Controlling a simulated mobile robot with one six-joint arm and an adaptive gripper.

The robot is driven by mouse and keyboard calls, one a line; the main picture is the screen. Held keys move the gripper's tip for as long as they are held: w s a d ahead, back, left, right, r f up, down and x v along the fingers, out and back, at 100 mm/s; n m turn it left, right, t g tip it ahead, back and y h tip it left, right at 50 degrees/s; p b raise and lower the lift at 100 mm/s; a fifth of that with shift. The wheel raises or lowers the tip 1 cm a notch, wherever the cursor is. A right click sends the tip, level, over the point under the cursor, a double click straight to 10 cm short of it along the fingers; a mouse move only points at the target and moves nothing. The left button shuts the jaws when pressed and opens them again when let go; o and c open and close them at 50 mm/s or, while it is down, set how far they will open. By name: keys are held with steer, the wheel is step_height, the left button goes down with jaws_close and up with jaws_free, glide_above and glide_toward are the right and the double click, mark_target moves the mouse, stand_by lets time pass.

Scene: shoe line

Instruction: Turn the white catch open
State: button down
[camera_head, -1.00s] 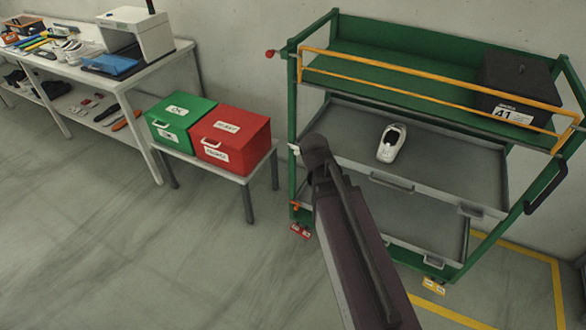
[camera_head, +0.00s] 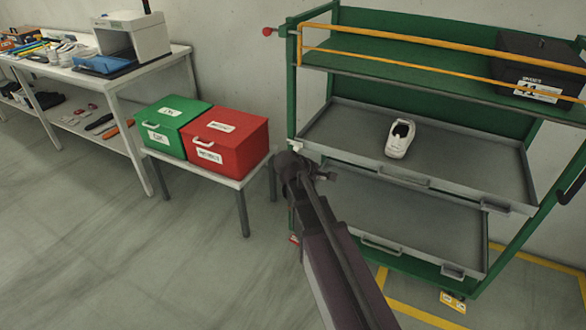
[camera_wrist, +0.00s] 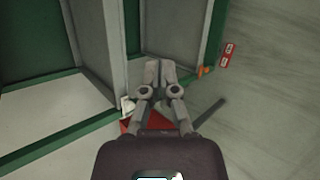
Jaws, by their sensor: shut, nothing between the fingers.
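The white catch (camera_head: 298,146) shows as a small pale piece on the left front post of the green rack, level with the upper grey tray. In the wrist view the white catch (camera_wrist: 127,106) is just left of my gripper's finger linkage. My gripper (camera_wrist: 158,68) is shut and empty, its fingertips together in front of the grey tray parts and beyond the catch in that picture. I cannot tell whether the gripper touches the catch. In the head view my wrist hides the post just below the catch, and my gripper (camera_head: 328,176) shows only partly.
The green rack (camera_head: 312,78) has an upper tray (camera_head: 465,155) with a white shoe (camera_head: 400,138) and a lower tray (camera_head: 420,225). Left of it, a small table (camera_head: 245,180) carries a green box (camera_head: 172,128) and a red box (camera_head: 228,143). The floor in front is clear.

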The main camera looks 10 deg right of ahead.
steer(key=w+a+f+n+t+h+b, duration=0.1)
steer(key=w+a+f+n+t+b, duration=0.4)
steer(key=b, duration=0.9)
steer(key=w+a+f+n+t+h+b, duration=0.2)
steer(key=w+a+f+n+t+b, duration=0.3)
steer(key=w+f+n+b, duration=0.6)
steer(key=w+a+b, duration=0.1)
steer(key=w+b, duration=0.1)
steer(key=b, duration=0.1)
steer(key=shift+a+f+b, duration=0.15)
steer(key=shift+a+b, duration=0.15)
steer(key=shift+a, duration=0.1)
steer(key=p, duration=0.2)
glide_toward(293, 145)
steer(key=w+d+f, duration=0.3)
steer(key=d+f, duration=0.1)
steer(key=d, duration=0.1)
steer(key=shift+s+d+r+p, duration=0.1)
steer(key=shift+s+r+p, duration=0.1)
steer(key=shift+r+p, duration=1.3)
steer(key=shift+r+n, duration=0.1)
steer(key=shift+n, duration=0.2)
